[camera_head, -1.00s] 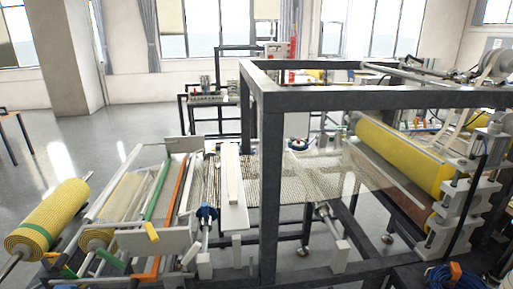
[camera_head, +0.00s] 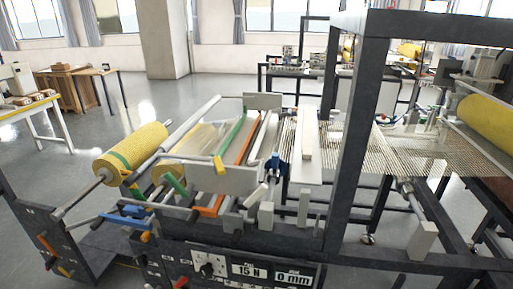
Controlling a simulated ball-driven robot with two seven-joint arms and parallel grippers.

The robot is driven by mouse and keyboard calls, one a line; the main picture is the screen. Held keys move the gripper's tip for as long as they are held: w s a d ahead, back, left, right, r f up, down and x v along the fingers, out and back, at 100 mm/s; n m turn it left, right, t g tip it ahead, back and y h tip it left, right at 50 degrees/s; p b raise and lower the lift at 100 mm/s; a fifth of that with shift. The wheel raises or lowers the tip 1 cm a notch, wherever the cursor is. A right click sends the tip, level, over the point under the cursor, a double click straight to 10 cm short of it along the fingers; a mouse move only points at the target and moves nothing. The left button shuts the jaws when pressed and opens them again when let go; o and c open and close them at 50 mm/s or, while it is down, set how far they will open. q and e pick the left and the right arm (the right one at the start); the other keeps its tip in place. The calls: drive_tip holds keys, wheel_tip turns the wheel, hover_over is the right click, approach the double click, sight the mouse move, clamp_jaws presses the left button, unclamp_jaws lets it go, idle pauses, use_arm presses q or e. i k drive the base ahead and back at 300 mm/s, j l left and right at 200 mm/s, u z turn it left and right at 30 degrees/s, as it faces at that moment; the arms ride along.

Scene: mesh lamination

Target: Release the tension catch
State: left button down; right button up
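Neither of my grippers is in view. Several coloured handles sit on the unwind end of the laminating machine, and I cannot tell which one is the tension catch. There is a yellow handle (camera_head: 220,165) at the near end of a green bar (camera_head: 232,133), an orange bar (camera_head: 244,141) beside it, an orange handle (camera_head: 208,211) below, and blue levers (camera_head: 128,211) at the near left. A blue clamp (camera_head: 274,162) stands by the white crossbar (camera_head: 307,135). The front panel (camera_head: 228,265) reads 15 N and 0 mm.
A yellow mesh roll (camera_head: 132,147) rests on a shaft at the left of the machine. A dark frame post (camera_head: 353,130) stands right of the crossbar. Pale mesh (camera_head: 425,150) runs rightward. Tables (camera_head: 45,115) stand at the far left, with clear floor between.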

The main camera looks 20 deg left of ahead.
sight(220, 169)
drive_tip(key=i+j, duration=0.25)
drive_tip(key=i, duration=0.2)
drive_tip(key=u, duration=1.6)
